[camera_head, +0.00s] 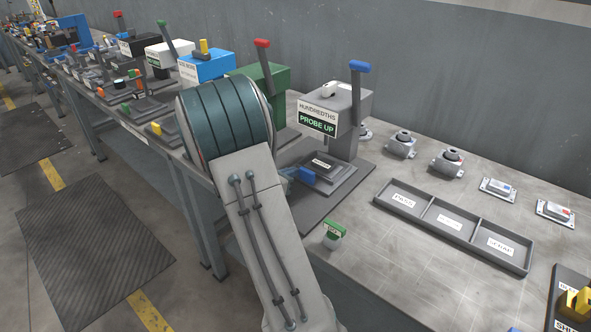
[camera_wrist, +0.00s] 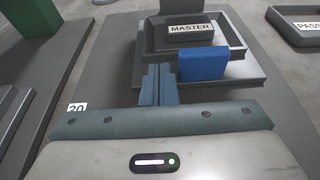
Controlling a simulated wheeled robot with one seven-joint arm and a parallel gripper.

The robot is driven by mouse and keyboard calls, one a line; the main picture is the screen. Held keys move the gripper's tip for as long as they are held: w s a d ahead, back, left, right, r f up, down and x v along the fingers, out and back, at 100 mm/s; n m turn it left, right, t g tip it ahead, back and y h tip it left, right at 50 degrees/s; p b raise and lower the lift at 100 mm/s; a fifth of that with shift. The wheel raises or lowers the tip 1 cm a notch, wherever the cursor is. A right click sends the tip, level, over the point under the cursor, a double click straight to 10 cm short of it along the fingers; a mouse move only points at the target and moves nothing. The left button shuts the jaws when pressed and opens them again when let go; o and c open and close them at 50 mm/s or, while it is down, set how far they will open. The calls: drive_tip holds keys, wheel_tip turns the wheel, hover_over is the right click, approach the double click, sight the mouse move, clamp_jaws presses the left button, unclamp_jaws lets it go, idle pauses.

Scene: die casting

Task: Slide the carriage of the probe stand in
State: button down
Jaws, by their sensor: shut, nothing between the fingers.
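The probe stand (camera_head: 345,100) is a grey post and head with a blue-topped lever and a sign reading HUNDREDTHS, PROBE UP. At its foot is the stepped grey carriage (camera_head: 342,180), which also shows in the wrist view (camera_wrist: 240,73). It bears a dark block (camera_wrist: 190,32) labelled MASTER. A blue handle block (camera_wrist: 203,64) sits at the carriage's near side and shows in the head view (camera_head: 307,175). My gripper (camera_wrist: 158,72) is shut and empty, just left of the blue handle and close to it. Whether they touch is unclear. My arm partly hides the stand's base in the head view.
A grey three-part tray (camera_head: 450,242) labelled PASS and SCRAP lies to the right. A green stand (camera_head: 268,85) with a red-topped lever is to the left. Bare bench lies between sign and tray.

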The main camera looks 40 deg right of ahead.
drive_tip(key=v, duration=1.1)
drive_tip(key=shift+s+a+f+p, duration=0.15)
drive_tip(key=shift+a+p, duration=0.15)
drive_tip(key=shift+a, duration=0.1)
drive_tip(key=s+a+r+m+g+y+p, duration=0.2)
drive_tip(key=s+r+m+y, duration=0.15)
drive_tip(key=s+m, duration=0.2)
drive_tip(key=s+a+r+m+g+y+p, duration=0.1)
drive_tip(key=s+a+r+m+y+p, duration=0.15)
drive_tip(key=s+r+m, duration=0.35)
drive_tip(key=s+a+r+m+t+y+p, duration=0.2)
drive_tip(key=s+a+r+m+y+p, duration=0.3)
drive_tip(key=s+a+m+y, duration=0.3)
drive_tip(key=a+m, duration=0.1)
drive_tip(key=a, duration=0.2)
drive_tip(key=shift+s+a+t, duration=0.25)
drive_tip(key=shift+t, duration=0.05)
drive_tip(key=shift+r, duration=0.1)
